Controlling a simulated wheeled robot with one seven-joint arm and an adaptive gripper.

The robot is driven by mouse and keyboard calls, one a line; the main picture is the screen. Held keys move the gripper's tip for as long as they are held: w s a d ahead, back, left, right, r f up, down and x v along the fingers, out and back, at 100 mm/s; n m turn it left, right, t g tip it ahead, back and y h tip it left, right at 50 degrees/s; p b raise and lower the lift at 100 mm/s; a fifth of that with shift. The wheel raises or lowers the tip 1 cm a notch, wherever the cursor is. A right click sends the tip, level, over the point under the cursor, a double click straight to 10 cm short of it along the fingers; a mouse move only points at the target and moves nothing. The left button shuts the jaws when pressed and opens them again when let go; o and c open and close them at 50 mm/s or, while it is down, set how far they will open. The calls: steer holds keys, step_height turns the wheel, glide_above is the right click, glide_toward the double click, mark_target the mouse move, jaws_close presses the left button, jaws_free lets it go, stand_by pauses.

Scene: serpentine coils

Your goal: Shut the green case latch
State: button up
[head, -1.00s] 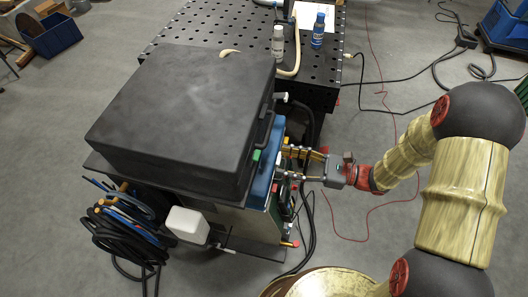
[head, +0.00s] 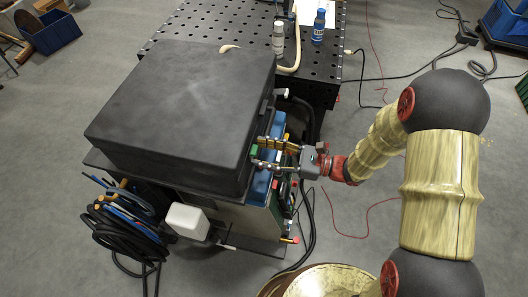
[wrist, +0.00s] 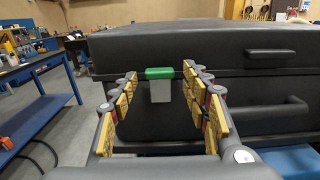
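The green latch (wrist: 159,73) sits on the front of the black case (wrist: 210,45), at the seam between lid and body, with a pale grey plate below it. In the head view the green latch (head: 254,151) is a small patch at the case's right side. My gripper (head: 258,153) has its fingertips close beside it. In the wrist view my gripper (wrist: 160,77) is open, with one yellow-padded finger on each side of the latch and nothing held between them. Whether the fingertips touch the case cannot be told. The case lid is down.
A dark carrying handle (wrist: 258,120) projects from the case front to the right of the latch. A perforated black table (head: 190,25) with bottles stands behind. Coiled cables (head: 125,235) hang at the left, and a white box (head: 187,221) is below the case. Open floor lies to the right.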

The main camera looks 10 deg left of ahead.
steer(key=shift+c, duration=1.2)
steer(key=c, duration=0.8)
steer(key=shift+r, duration=0.1)
steer(key=h+p, duration=0.1)
steer(key=p, duration=0.1)
steer(key=a+r+h+p, duration=0.1)
steer(key=p, duration=0.1)
steer(key=shift+p, duration=0.35)
steer(key=shift+f, duration=0.15)
